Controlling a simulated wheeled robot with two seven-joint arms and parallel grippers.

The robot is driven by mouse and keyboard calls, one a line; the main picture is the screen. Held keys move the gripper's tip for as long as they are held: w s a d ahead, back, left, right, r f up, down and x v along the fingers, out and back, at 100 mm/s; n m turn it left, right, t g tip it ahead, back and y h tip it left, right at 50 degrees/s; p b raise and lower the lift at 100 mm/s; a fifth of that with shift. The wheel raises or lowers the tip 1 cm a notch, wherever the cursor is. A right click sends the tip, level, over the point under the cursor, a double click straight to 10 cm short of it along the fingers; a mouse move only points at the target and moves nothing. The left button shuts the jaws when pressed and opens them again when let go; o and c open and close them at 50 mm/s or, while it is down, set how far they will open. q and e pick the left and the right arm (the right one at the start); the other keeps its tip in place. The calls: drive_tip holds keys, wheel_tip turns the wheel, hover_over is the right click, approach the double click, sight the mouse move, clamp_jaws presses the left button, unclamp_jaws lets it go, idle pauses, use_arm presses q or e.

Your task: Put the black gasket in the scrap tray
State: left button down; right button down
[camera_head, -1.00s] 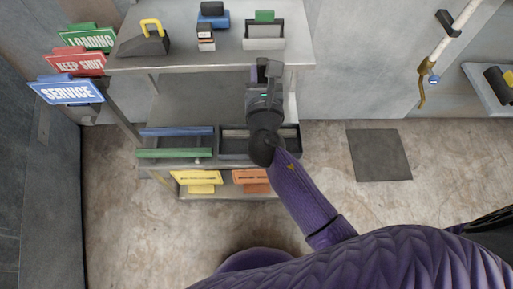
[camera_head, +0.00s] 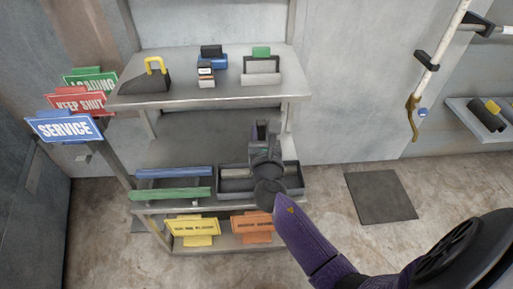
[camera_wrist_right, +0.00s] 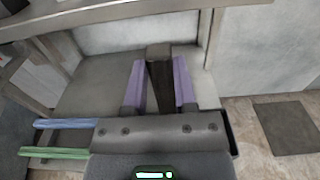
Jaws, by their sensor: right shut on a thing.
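My right gripper (camera_head: 262,126) is in front of the rack, above the long dark tray on the middle shelf. In the right wrist view its two purple fingers (camera_wrist_right: 160,88) are closed on a dark strip, which looks like the black gasket (camera_wrist_right: 159,80). The strip is hard to make out in the head view. The dark tray (camera_head: 298,178), probably the scrap tray, has a grey strip inside. My right forearm and wrist hide part of it. In the right wrist view only its right edge (camera_wrist_right: 233,143) shows past the gripper. My left gripper is not in view.
Blue (camera_head: 174,172) and green (camera_head: 170,194) bars lie left of the tray. Yellow (camera_head: 192,231) and orange (camera_head: 252,226) signs stand below. The upper shelf (camera_head: 150,98) holds several small items and overhangs behind the gripper. A dark floor mat (camera_head: 381,197) lies right.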

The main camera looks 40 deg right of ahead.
drive_tip(key=shift+f, duration=0.8)
drive_tip(key=shift+r, duration=0.35)
drive_tip(key=shift+f, duration=0.15)
drive_tip(key=c, duration=0.5)
unclamp_jaws()
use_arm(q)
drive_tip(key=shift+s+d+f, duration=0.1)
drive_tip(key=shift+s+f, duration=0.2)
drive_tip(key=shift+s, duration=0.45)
use_arm(e)
drive_tip(key=shift+o, duration=0.5)
